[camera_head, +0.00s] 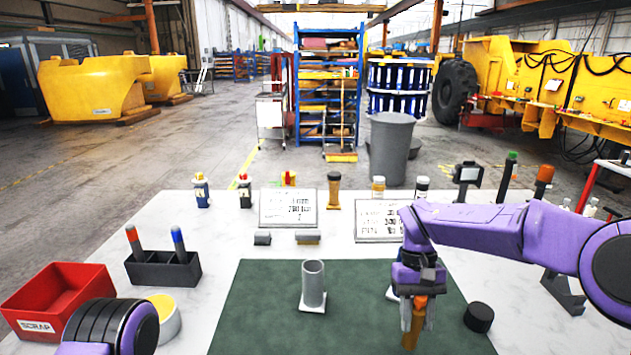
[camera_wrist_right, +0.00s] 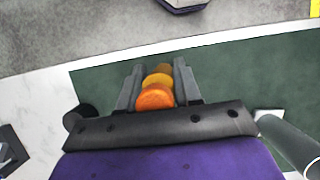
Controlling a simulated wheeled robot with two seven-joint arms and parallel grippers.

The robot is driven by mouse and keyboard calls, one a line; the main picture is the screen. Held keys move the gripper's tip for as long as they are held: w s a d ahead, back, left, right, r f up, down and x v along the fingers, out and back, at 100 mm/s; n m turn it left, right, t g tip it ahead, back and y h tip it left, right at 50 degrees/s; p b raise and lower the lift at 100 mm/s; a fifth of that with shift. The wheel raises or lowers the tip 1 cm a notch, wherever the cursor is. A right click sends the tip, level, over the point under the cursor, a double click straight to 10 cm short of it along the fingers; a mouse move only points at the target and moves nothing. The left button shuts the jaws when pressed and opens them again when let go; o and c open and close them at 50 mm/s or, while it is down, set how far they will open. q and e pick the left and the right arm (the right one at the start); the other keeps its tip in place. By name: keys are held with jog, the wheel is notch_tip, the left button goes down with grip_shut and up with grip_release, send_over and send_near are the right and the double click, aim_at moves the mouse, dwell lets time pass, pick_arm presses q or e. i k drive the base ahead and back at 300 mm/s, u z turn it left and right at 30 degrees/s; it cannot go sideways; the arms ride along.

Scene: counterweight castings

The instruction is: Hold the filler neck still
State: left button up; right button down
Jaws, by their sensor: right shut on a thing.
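The filler neck appears to be the grey upright tube (camera_head: 313,283) on a square pale base, standing on the green mat (camera_head: 262,310). It also shows at the lower right of the right wrist view (camera_wrist_right: 288,138). No gripper touches it. My right gripper (camera_head: 418,312) is to the right of the tube, pointing down over the mat. It is shut on an orange-topped amber cylinder (camera_head: 411,330), whose orange end (camera_wrist_right: 155,99) shows between the fingers in the wrist view. My left gripper is not in view; only part of my left arm shows at the lower left.
A black round cap (camera_head: 478,317) lies right of my right gripper. A pale base (camera_head: 391,294) is partly hidden behind that gripper. A red scrap bin (camera_head: 58,296), a yellow-filled bowl (camera_head: 168,322) and a dark marker holder (camera_head: 163,271) stand left. Small bottles and signs line the back.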

aim_at(313, 302)
jog(key=z, duration=1.9)
jog(key=k, duration=1.15)
jog(key=u, duration=1.3)
jog(key=i, duration=1)
